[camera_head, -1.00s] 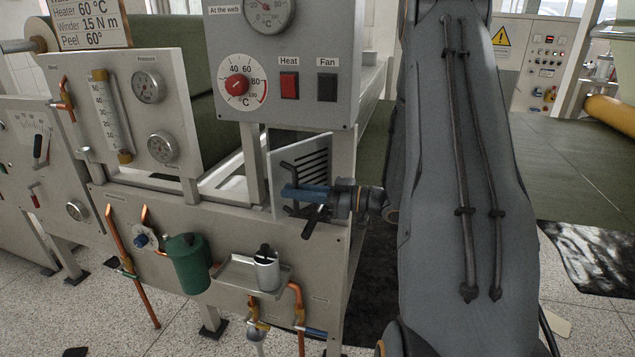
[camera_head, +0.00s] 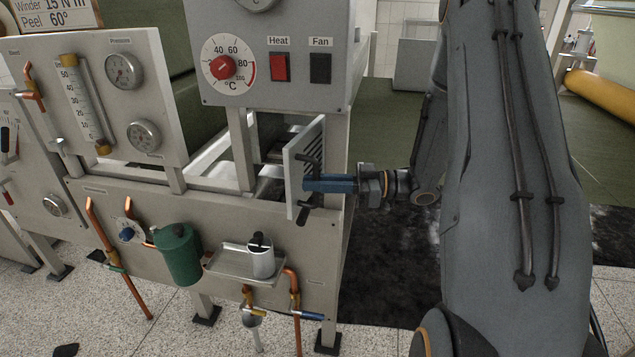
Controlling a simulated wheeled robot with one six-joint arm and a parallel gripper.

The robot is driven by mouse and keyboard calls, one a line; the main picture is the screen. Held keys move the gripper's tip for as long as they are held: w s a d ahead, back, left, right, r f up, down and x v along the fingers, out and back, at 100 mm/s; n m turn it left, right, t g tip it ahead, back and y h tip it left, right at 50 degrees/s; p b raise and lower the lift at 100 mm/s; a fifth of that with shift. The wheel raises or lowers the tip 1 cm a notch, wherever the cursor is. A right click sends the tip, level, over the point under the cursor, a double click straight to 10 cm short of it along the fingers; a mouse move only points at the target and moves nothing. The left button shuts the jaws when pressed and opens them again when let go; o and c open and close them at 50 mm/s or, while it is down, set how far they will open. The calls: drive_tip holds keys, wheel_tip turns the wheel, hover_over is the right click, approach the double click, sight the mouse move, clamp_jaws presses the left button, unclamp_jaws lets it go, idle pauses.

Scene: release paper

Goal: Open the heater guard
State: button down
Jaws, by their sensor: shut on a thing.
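The heater guard (camera_head: 295,182) is a light grey slotted panel below the heat control box. It stands swung out from the frame at an angle, and its slots show edge-on near its right side. My gripper (camera_head: 308,184) reaches in from the right and is shut on the guard's black handle (camera_head: 309,160). The blue part of the gripper covers the middle of the handle. The exact contact of the fingers is small and partly hidden.
The control box (camera_head: 270,60) with a red dial hangs above the guard. A green canister (camera_head: 178,255) and an oil can (camera_head: 261,257) on a small tray sit lower on the frame. Copper pipes (camera_head: 110,235) run down the front.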

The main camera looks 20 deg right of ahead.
drive_tip(key=c, duration=2)
unclamp_jaws()
drive_tip(key=shift+c, duration=0.2)
drive_tip(key=shift+d, duration=0.1)
drive_tip(key=b+v, duration=0.2)
drive_tip(key=v, duration=0.5)
drive_tip(key=shift+d+b, duration=0.3)
drive_tip(key=shift+b, duration=0.1)
